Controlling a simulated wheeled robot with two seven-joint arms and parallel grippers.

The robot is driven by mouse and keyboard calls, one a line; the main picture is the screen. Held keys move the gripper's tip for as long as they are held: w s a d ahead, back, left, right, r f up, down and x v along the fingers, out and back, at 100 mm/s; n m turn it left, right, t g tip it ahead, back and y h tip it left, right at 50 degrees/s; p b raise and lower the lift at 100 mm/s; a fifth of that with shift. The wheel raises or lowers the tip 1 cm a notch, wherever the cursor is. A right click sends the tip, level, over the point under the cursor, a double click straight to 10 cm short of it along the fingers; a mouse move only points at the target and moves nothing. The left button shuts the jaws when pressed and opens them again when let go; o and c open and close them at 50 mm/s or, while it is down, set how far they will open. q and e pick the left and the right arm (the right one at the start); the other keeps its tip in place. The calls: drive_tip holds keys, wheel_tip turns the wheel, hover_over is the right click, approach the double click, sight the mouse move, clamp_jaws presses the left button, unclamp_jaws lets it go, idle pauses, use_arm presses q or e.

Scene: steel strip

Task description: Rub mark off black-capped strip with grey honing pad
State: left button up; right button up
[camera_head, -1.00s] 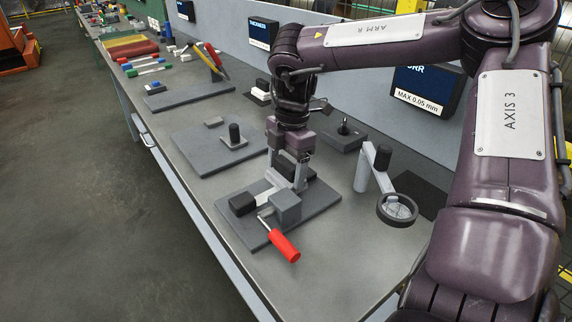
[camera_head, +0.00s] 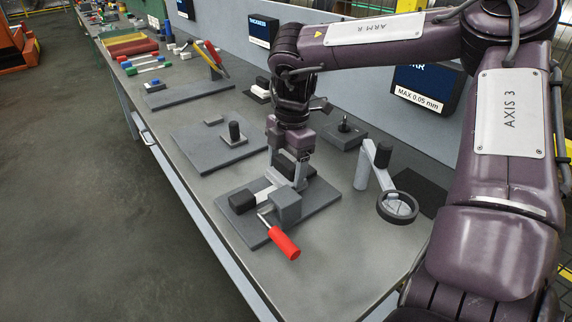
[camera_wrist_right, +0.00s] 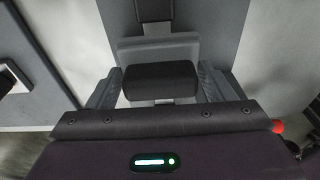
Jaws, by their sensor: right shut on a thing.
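The black-capped strip (camera_head: 263,192) lies in a fixture on a dark base plate (camera_head: 318,196), its black cap (camera_head: 242,201) toward the left. In the right wrist view the black cap (camera_wrist_right: 155,10) shows at the top, with a short pale piece of strip below it. My right gripper (camera_head: 286,184) is over the strip, shut on the grey honing pad (camera_wrist_right: 130,50) by its dark grip (camera_wrist_right: 161,82). The pad covers part of the strip; I cannot tell whether it touches it. The mark is hidden or too small to see. My left gripper is not in view.
A grey block (camera_head: 286,207) and a red handle (camera_head: 285,244) sit close in front of my gripper. A round magnifier on a stand (camera_head: 397,207) is to the right. Another plate with a black post (camera_head: 235,133) lies behind. Colour-capped strips (camera_head: 145,67) lie far back.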

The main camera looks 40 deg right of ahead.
drive_tip(key=shift+f, duration=0.25)
drive_tip(key=shift+w+d, duration=0.1)
drive_tip(key=shift+w, duration=0.8)
drive_tip(key=shift+s+a, duration=0.2)
drive_tip(key=shift+s, duration=1.6)
drive_tip(key=shift+w+d, duration=0.2)
drive_tip(key=shift+w, duration=1.6)
drive_tip(key=shift+s+a+p, duration=0.2)
drive_tip(key=shift+s+p, duration=0.15)
drive_tip(key=shift+s, duration=1.45)
drive_tip(key=shift+w, duration=0.1)
